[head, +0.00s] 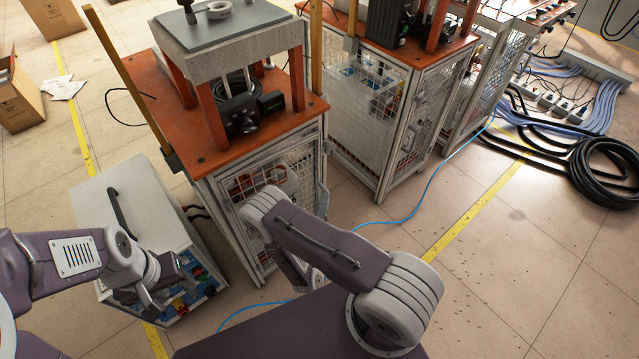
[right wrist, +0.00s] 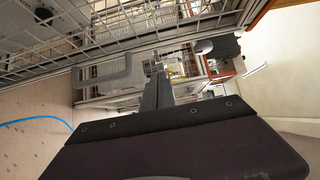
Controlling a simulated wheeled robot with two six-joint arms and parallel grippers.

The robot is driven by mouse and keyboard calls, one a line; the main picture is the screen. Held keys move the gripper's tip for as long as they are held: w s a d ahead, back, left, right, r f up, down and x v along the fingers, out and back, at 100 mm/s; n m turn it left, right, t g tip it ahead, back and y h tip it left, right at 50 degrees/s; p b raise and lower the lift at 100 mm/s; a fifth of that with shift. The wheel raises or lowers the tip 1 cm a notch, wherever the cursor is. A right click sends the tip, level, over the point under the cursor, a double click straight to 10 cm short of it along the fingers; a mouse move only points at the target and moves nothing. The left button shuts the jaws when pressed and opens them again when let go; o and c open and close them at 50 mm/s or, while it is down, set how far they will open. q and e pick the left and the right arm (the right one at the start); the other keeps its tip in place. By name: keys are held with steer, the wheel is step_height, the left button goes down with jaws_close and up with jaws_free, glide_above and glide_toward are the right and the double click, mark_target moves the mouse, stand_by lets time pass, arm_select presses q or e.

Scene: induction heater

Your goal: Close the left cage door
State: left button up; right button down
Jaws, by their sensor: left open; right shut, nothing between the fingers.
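The left cage (head: 228,225) stands under an orange top, with wire mesh on its sides. Its mesh front (head: 265,180) is partly hidden behind my right arm, and I cannot tell how far its door stands from the frame. In the right wrist view, mesh and metal frame bars (right wrist: 150,22) fill the top, beside a grey handle (right wrist: 112,76). My right gripper (right wrist: 158,88) is shut and empty, pointing at the cage; contact is unclear. In the head view its fingers are hidden behind my arm. My left gripper (head: 165,285) is open and empty by the white cabinet.
A white cabinet (head: 130,200) with a black handle stands left of the cage. A second mesh cage (head: 365,110) stands to the right. A blue cable (head: 425,205) crosses the floor; a black hose coil (head: 605,170) lies far right. Floor at the lower right is clear.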

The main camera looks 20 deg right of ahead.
mark_target(314, 174)
steer(key=w, duration=0.2)
steer(key=w+d+b, duration=0.1)
steer(key=w, duration=0.2)
steer(key=w+d, duration=0.1)
steer(key=w, duration=0.1)
steer(key=shift+w, duration=0.4)
steer(key=w+b, duration=0.1)
steer(key=w, duration=0.2)
steer(key=shift+a+b, duration=0.2)
steer(key=shift+b, duration=0.2)
steer(key=shift+r, duration=0.2)
steer(key=shift+a, duration=0.1)
